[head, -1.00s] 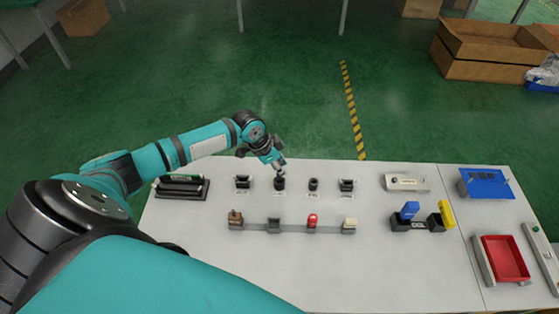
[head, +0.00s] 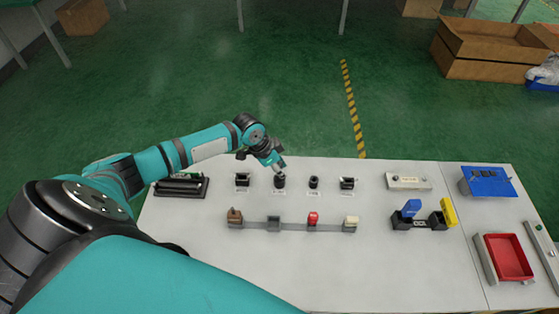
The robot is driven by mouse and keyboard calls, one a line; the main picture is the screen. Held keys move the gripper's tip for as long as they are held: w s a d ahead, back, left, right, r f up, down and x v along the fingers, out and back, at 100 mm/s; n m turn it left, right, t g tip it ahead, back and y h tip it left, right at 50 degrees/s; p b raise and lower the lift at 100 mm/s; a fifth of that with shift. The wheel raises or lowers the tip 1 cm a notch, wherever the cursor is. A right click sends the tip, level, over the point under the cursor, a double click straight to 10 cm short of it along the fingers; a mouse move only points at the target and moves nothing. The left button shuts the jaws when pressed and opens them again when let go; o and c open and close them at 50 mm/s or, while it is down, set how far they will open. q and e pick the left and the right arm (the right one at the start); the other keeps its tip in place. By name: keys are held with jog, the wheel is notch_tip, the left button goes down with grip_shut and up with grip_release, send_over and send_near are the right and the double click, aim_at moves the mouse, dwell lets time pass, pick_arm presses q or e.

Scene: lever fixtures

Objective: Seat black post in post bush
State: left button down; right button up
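My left gripper (head: 279,168) points down at the far edge of the white table, directly over a small black cylinder (head: 280,182) in the back row of fixtures. The black post and its bush cannot be told apart there; both look like one dark shape under the fingertips. The fingers are too small to show whether they are open or shut, or whether they touch the post. A similar round black fixture (head: 314,183) stands just to the right, clear of the gripper. My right gripper is not in view.
Black fixtures stand left (head: 242,180) and right (head: 348,183) in the back row. In front is a grey rail (head: 255,225) with brown, grey, red and cream pieces. A black rack (head: 181,187) is at left; a red tray (head: 508,257) is at right. The front table is clear.

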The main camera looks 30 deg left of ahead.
pick_arm(q)
jog(key=shift+f+b, duration=0.5)
jog(key=shift+f, duration=0.35)
jog(key=c, duration=1.1)
grip_release()
jog(key=v, duration=1.2)
